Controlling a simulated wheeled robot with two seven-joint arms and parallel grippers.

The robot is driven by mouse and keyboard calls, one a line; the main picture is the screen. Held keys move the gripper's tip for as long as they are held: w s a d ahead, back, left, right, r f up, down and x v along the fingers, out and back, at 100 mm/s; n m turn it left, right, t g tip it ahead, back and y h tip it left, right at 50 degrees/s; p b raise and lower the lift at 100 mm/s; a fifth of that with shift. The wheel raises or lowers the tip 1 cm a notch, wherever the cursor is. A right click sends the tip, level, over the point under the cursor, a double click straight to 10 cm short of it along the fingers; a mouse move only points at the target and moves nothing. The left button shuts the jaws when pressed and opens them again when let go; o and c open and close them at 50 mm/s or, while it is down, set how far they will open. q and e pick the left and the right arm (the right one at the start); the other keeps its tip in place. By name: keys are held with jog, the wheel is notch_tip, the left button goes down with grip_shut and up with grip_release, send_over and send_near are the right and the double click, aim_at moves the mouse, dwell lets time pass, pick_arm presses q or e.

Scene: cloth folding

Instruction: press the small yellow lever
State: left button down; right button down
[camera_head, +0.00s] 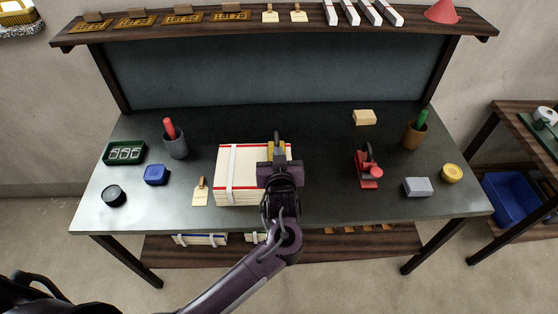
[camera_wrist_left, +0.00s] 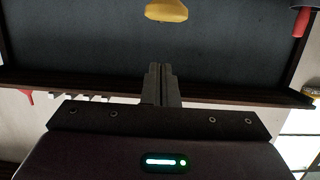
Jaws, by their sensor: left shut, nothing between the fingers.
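A small yellow part (camera_head: 269,151) shows at the right of a paper stack (camera_head: 226,178), mostly hidden behind my left gripper. I take it for the lever; its base is hidden. In the left wrist view a rounded yellow piece (camera_wrist_left: 166,11) shows at the top edge, apart from the fingertips in the picture. My left gripper (camera_head: 276,137) is over the right part of the stack, its fingers together and empty. The shut fingers also show in the left wrist view (camera_wrist_left: 161,68). I cannot tell whether they touch the yellow part. My right gripper is not in view.
A red device (camera_head: 367,170) with a handle stands to the right, near a grey block (camera_head: 417,187). A grey cup (camera_head: 175,146), blue box (camera_head: 156,175) and green tray (camera_head: 124,152) are at left. A shelf (camera_head: 300,26) crosses the back. The table between stack and red device is clear.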

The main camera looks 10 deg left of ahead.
pick_arm(q)
jog(key=shift+s+d+f+p, duration=0.1)
jog(key=shift+s+f+p, duration=0.1)
jog(key=shift+f, duration=0.75)
jog(key=shift+s+d+f+p, duration=0.1)
jog(key=shift+f+p, duration=0.05)
jog(key=shift+f, duration=0.75)
jog(key=shift+w+a, duration=0.1)
jog(key=shift+f, duration=0.1)
